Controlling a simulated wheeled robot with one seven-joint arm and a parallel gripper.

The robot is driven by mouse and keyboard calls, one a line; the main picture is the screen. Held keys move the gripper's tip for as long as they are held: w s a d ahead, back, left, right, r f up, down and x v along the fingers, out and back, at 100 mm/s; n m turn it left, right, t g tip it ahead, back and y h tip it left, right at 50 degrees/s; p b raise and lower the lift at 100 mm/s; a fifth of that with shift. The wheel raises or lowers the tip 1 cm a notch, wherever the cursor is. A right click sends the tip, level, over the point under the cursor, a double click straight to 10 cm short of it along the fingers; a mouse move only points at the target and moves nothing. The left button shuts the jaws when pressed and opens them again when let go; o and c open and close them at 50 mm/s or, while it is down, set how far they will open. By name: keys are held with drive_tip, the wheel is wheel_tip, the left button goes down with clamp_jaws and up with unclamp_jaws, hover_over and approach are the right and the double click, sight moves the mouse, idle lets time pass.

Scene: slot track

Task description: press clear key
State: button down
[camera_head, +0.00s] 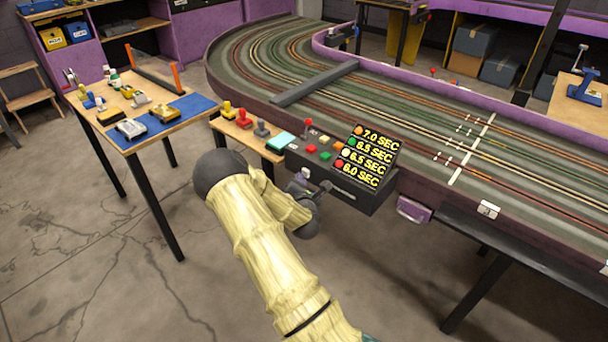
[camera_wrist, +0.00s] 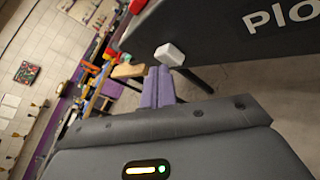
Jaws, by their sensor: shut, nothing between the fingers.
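The dark control box (camera_head: 345,197) stands at the near edge of the slot track, with a lit time display (camera_head: 370,155) on top. Several small coloured keys sit left of the display, among them a red key (camera_head: 311,149) and a green key (camera_head: 325,156). No label marking the clear key is readable. In the wrist view, a white key (camera_wrist: 169,54) sticks out from the box's dark edge. My gripper (camera_wrist: 158,70) has purple fingers, closed together and empty. Their tips appear just below the white key; I cannot tell if they touch. In the head view, my arm partly hides the gripper.
A wooden side table (camera_head: 165,139) at the left carries small cars on a blue mat (camera_head: 172,121). A small shelf beside the track holds yellow, red and grey pieces (camera_head: 244,119). A purple case (camera_head: 414,210) hangs under the track edge. Floor at the lower left is clear.

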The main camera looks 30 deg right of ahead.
drive_tip(key=shift+w+d, duration=0.15)
drive_tip(key=shift+d, duration=0.25)
idle(0.5)
drive_tip(key=shift+a, duration=0.15)
drive_tip(key=shift+s+a, duration=0.35)
drive_tip(key=shift+a, duration=0.35)
drive_tip(key=a, duration=0.1)
drive_tip(key=s+a, duration=0.1)
drive_tip(key=a, duration=0.2)
drive_tip(key=shift+s+a, duration=0.35)
drive_tip(key=shift+a, duration=0.05)
idle(0.9)
